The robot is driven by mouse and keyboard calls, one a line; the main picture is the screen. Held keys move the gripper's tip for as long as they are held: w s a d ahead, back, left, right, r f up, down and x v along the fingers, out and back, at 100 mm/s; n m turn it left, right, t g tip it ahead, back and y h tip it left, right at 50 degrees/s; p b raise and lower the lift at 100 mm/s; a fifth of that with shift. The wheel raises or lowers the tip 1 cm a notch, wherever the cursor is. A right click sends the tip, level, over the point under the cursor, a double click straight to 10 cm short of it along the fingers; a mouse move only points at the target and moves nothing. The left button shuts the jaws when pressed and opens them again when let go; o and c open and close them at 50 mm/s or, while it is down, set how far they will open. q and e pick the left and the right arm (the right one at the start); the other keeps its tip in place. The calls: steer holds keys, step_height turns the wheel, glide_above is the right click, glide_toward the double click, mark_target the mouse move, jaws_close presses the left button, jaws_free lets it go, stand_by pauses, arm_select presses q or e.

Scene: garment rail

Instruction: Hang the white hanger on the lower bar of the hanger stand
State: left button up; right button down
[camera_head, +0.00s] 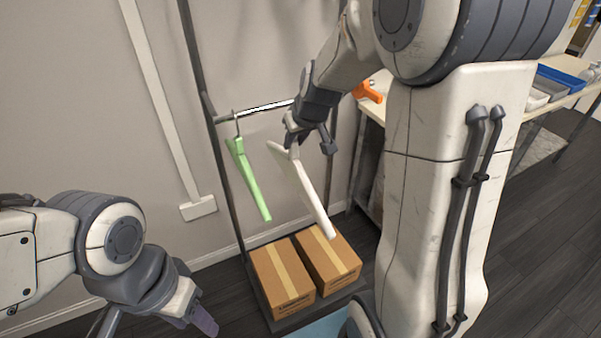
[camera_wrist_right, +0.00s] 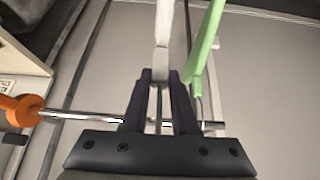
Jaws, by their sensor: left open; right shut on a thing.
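The white hanger (camera_head: 314,203) hangs tilted below my right gripper (camera_head: 309,143), which is shut on it near its top. In the right wrist view the white hanger (camera_wrist_right: 165,28) runs up from between the fingertips (camera_wrist_right: 161,76). Its hook is not clear in either view, so I cannot tell whether it touches the bar. The lower bar (camera_head: 267,107) of the hanger stand (camera_head: 222,170) is just behind and left of my right gripper; a shiny bar (camera_wrist_right: 85,117) also crosses behind the fingers in the wrist view. My left gripper (camera_head: 160,325) is open and empty at the lower left.
A green hanger (camera_head: 248,180) hangs on the lower bar, left of the white one, and shows close beside it in the wrist view (camera_wrist_right: 206,45). Two cardboard boxes (camera_head: 283,274) sit on the stand's base. A table (camera_head: 545,108) with an orange object (camera_head: 368,92) and trays stands right.

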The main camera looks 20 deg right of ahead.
arm_select(q)
step_height(320, 180, down, 5)
steer(key=b, duration=0.3)
arm_select(e)
steer(key=shift+s+d+f, duration=0.25)
steer(key=shift+d+f, duration=0.05)
steer(key=shift+f, duration=0.25)
steer(key=shift+s+d+f, duration=0.25)
steer(key=shift+f, duration=0.25)
steer(key=shift+w+r+p, duration=0.1)
steer(key=shift+w+p, duration=0.2)
steer(key=shift+p, duration=0.05)
steer(key=shift+w+a+p, duration=0.2)
steer(key=shift+w+p, duration=2.45)
steer(key=shift+w, duration=1.65)
steer(key=w+p, duration=0.5)
steer(key=w, duration=0.1)
steer(key=shift+w+a, duration=0.1)
steer(key=shift+w, duration=0.2)
arm_select(q)
step_height(320, 180, up, 8)
steer(key=b, duration=0.3)
steer(key=shift+r, duration=0.15)
arm_select(e)
step_height(320, 180, down, 3)
steer(key=shift+f, duration=0.1)
steer(key=c, duration=0.6)
jaws_free()
